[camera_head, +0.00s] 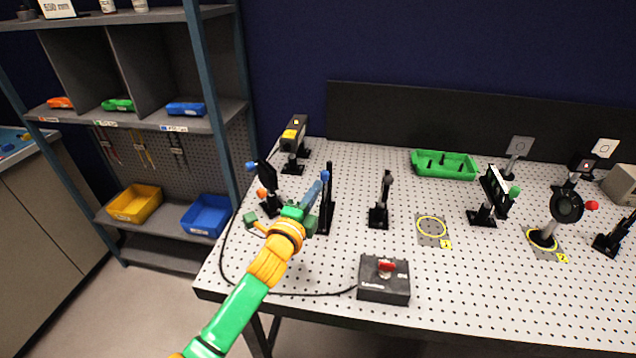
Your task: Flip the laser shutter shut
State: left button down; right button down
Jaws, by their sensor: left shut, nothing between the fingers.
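The laser (293,136), a dark box with a yellow label, stands on a post at the back left of the perforated table. In front of it stands a tall thin black plate (329,212) on a base with a blue knob near its top; it looks like the shutter, but I cannot be sure. My left gripper (314,192) is shut and empty, its pale blue fingers pointing up and right. The fingertips appear close to the blue knob; contact cannot be told. My right gripper is not in view.
A black mount (267,177) with blue and orange knobs stands left of my gripper. A black box with a red switch (386,267) sits near the front edge, its cable running left. Further right are a black post (384,195), a green tray (444,164) and several optics.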

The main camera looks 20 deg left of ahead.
aim_at(321, 173)
pick_arm(q)
jog(key=shift+w+f, duration=0.1)
jog(key=shift+w, duration=1.05)
jog(key=shift+s, duration=0.1)
jog(key=shift+w, duration=0.2)
jog(key=w+b, duration=0.1)
jog(key=w, duration=0.1)
jog(key=w+b, duration=0.2)
jog(key=shift+a+f, duration=0.15)
jog(key=shift+a, duration=0.25)
jog(key=shift+w+a, duration=0.1)
jog(key=shift+w, duration=0.1)
jog(key=shift+s+r, duration=0.1)
jog(key=shift+r, duration=0.25)
